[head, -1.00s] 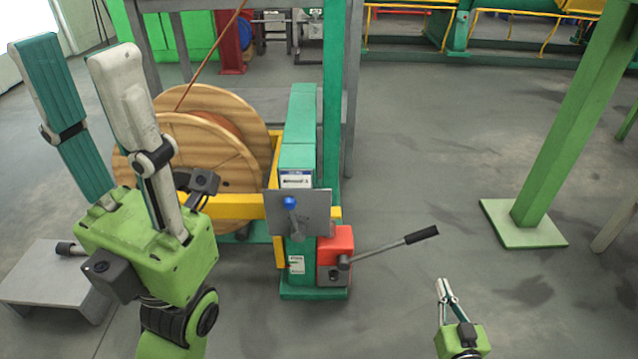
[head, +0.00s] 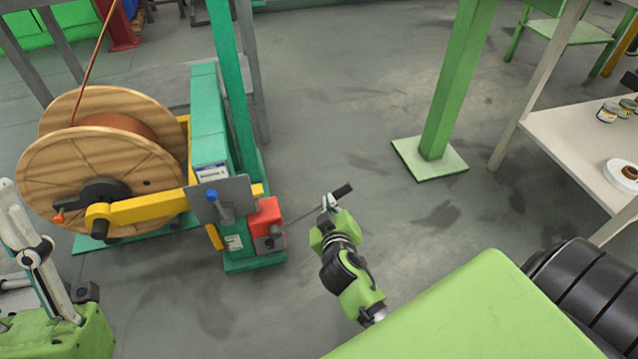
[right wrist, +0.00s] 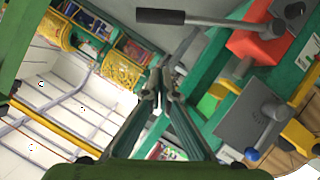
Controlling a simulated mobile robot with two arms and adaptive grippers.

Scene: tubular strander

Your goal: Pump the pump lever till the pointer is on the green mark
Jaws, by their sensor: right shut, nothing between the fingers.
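The pump lever (head: 305,213) is a grey rod with a black grip (head: 343,191), rising to the right from the red pump block (head: 265,222). My right gripper (head: 329,202) is shut and empty, its tips beside the lever near the grip; I cannot tell whether they touch. In the right wrist view the lever (right wrist: 215,22) crosses the top, beyond my shut fingertips (right wrist: 160,75). A grey plate (head: 224,200) with a blue-tipped handle stands beside the block. I cannot make out the pointer or green mark. My left gripper (head: 32,250) is cut off at the left edge.
A wooden cable reel (head: 95,180) with a yellow arm stands left of the green post (head: 210,130). A green column (head: 455,90) on a floor plate and a pale table (head: 580,150) are at the right. The floor between the pump and column is clear.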

